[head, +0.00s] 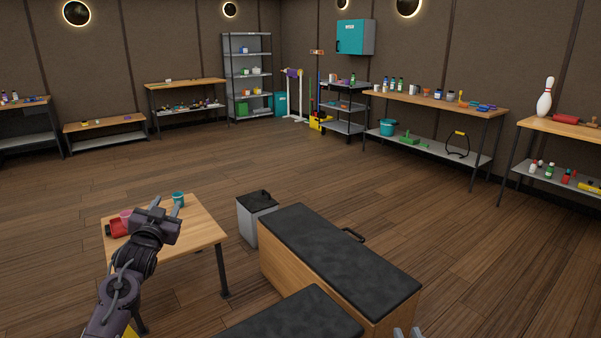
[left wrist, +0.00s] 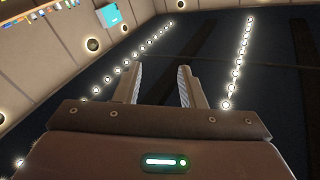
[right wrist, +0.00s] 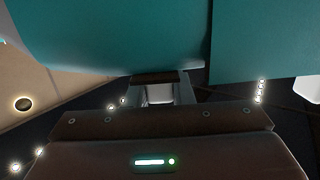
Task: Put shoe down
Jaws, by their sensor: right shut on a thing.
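My right gripper (right wrist: 162,88) is shut on a large teal thing (right wrist: 120,35), which fills the top of the right wrist view and hides the fingertips. The view crops it, so I cannot make out a whole shoe. Grey tips (head: 408,333) show at the bottom edge of the head view, right of the benches. My left gripper (head: 168,205) is raised over the small wooden table (head: 205,238), fingers apart and empty. Its open fingers (left wrist: 160,88) also show in the left wrist view.
A black-topped wooden bench (head: 340,250) and a second black top (head: 290,320) stand in front. A grey bin (head: 250,225) is beside them. A teal cup (head: 178,199) and red items (head: 117,228) are on the small table. The floor beyond is clear.

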